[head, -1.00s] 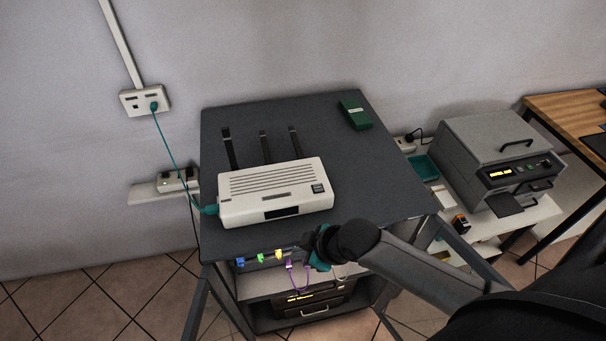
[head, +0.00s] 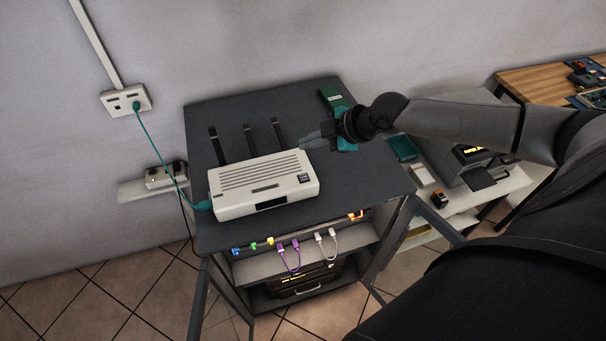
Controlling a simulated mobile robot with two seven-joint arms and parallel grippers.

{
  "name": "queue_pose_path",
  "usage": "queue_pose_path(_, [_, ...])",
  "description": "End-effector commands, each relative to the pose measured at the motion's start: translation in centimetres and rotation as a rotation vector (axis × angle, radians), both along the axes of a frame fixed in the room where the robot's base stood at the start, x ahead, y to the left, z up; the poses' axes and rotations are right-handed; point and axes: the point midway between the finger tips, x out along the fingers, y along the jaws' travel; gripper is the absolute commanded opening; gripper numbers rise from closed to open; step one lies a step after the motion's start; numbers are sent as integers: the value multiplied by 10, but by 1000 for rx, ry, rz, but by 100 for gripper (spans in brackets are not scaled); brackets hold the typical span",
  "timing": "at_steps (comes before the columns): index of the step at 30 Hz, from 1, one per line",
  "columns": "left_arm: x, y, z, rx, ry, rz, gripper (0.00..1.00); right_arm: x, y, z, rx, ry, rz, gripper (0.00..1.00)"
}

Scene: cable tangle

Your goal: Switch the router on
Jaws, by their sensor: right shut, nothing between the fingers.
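The white router (head: 235,202) sits on the dark cabinet top (head: 360,185), its black antennas standing behind it. A small dark square, perhaps the switch (head: 303,178), is on its top at the right. The display on its front looks dark. A teal cable (head: 165,155) runs from the wall socket (head: 125,100) to the router's left side. My right gripper (head: 305,143) is shut and empty, above the cabinet top just behind the router's right end. Its fingers point left. I cannot tell its exact height. My left gripper is out of view.
A green box (head: 331,97) lies at the back right of the cabinet top, partly behind my right arm. Coloured plugs and looped cables (head: 289,258) are on the shelf below. A side table (head: 475,205) with a machine stands to the right.

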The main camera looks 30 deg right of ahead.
Motion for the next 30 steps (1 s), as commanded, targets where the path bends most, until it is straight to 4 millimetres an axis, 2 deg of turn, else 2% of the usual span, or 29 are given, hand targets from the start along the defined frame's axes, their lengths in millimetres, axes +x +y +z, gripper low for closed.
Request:
queue_pose_path(8, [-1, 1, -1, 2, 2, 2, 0, 0, 0, -1, 1, 0, -1, 0])
queue_pose_path(14, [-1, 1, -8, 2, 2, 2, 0, 0, 1, -9, 1, 0, -1, 0])
queue_pose_path(30, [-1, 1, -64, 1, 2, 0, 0, 0, 1, -70, 0, 0, 0, 0])
